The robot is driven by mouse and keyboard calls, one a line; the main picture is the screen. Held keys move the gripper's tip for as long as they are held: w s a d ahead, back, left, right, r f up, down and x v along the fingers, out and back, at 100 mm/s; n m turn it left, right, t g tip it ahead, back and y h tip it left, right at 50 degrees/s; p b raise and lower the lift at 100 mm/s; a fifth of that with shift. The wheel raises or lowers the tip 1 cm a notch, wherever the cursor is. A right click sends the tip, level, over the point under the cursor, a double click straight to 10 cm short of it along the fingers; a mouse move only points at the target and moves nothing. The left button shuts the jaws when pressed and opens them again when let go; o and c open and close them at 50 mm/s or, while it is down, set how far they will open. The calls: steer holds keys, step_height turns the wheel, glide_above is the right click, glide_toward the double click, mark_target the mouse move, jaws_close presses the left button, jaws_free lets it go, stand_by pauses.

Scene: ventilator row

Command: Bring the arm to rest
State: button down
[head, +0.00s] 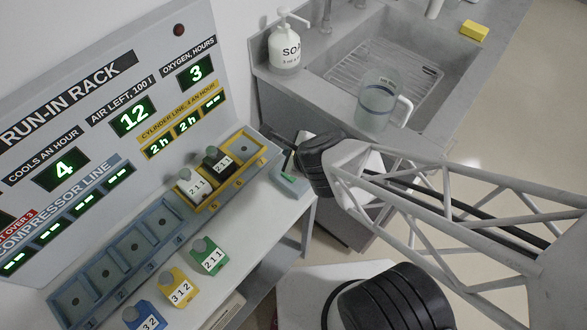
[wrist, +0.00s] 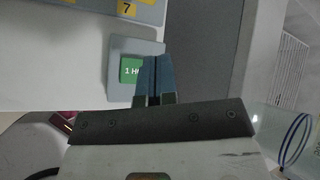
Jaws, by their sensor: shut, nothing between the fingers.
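My gripper (wrist: 150,66) is shut and empty in the wrist view, its two blue-grey fingers pressed together. They show in front of a green button (wrist: 129,70) marked "1 HO", whose remaining letters the fingers hide. The button sits on a grey plate (wrist: 119,47) at the bench's end. I cannot tell whether the fingers touch it. In the head view my arm reaches in from the right, and its dark wrist hides most of the gripper near the bench's right end.
The run-in rack (head: 95,120) stands left. Its yellow-framed row (head: 243,137) holds a white block (head: 194,187) and a black block (head: 218,161). Green (head: 209,257), yellow (head: 178,289) and blue (head: 143,316) blocks stand in front. A jug (head: 376,103) and soap bottle (head: 285,48) stand by the sink.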

steer(key=shift+r, duration=0.15)
stand_by(0.4)
steer(key=s+d+r+n+g+y, duration=0.1)
steer(key=s+d+r+n+g, duration=0.15)
steer(key=r+n, duration=1)
steer(key=s+d+r+n+g+h, duration=0.1)
steer(key=s+d+r+n+h, duration=0.1)
steer(key=d+r+n, duration=0.2)
steer(key=s+d+r+n+g+h, duration=0.2)
steer(key=d+r+n, duration=0.3)
steer(key=d, duration=0.3)
steer(key=shift+s+d+r+h, duration=0.3)
steer(key=shift+h, duration=0.4)
stand_by(4.3)
